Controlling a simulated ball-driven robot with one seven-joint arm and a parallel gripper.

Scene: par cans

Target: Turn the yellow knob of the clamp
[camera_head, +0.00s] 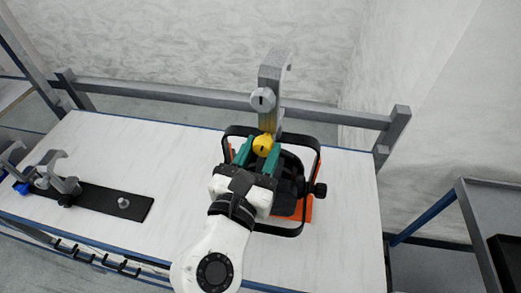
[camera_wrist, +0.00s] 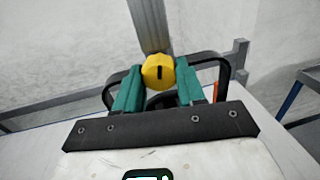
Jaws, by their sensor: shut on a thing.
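The clamp (camera_head: 272,78) is a grey hook-shaped piece standing upright behind the lamp, against the grey rail. Its yellow knob (camera_head: 263,144) faces me and has a dark slot; it also shows in the wrist view (camera_wrist: 158,72), where the slot stands about upright. My gripper (camera_head: 258,156) has green fingers, one on each side of the knob, and is shut on it. In the wrist view the fingertips (camera_wrist: 158,80) flank the knob left and right. The clamp's lower part is hidden behind the knob and fingers.
A black par can (camera_head: 290,182) with a black yoke and an orange part (camera_head: 306,207) sits just under and right of my gripper. More grey clamps (camera_head: 65,184) and a black plate (camera_head: 110,201) lie at the left. The white table (camera_head: 160,160) is bare between them.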

